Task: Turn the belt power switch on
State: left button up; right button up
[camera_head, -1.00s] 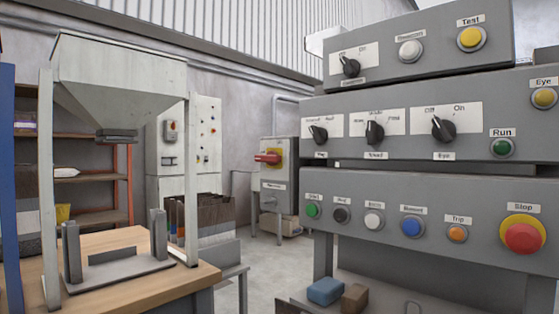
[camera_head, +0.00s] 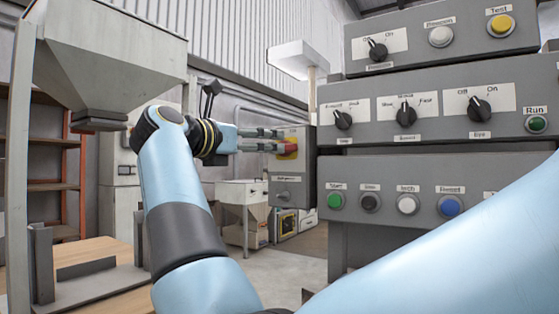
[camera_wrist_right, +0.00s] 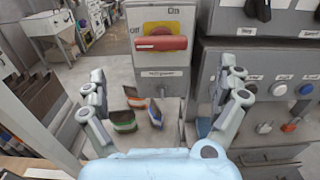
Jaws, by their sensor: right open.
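The belt power switch is a red handle (camera_head: 290,148) on a yellow plate on the front of a grey box (camera_head: 293,185). In the right wrist view the red handle (camera_wrist_right: 160,43) lies level, pointing at "Off" on the left; "On" is printed above. My right gripper (camera_head: 281,140) is open and empty, its fingers stretched toward the handle. In the right wrist view my right gripper (camera_wrist_right: 166,75) has its fingers spread wide, one on each side of the box's lower front, with the handle above and between them. I cannot tell whether a finger touches anything. My left gripper is not in view.
A large panel with knobs and buttons (camera_head: 440,120) stands close to the right of the switch box. A hopper (camera_head: 110,55) stands over a wooden table (camera_head: 100,250) at left. Coloured items (camera_wrist_right: 140,110) lie below the switch in the wrist view.

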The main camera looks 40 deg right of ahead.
jog(key=x, duration=1)
jog(key=shift+d+b, duration=0.4)
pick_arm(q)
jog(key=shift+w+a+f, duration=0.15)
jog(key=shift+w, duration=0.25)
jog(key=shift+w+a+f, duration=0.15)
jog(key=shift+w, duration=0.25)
pick_arm(e)
jog(key=c, duration=1.1)
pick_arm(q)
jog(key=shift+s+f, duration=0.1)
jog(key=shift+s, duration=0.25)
pick_arm(e)
jog(key=shift+o, duration=0.2)
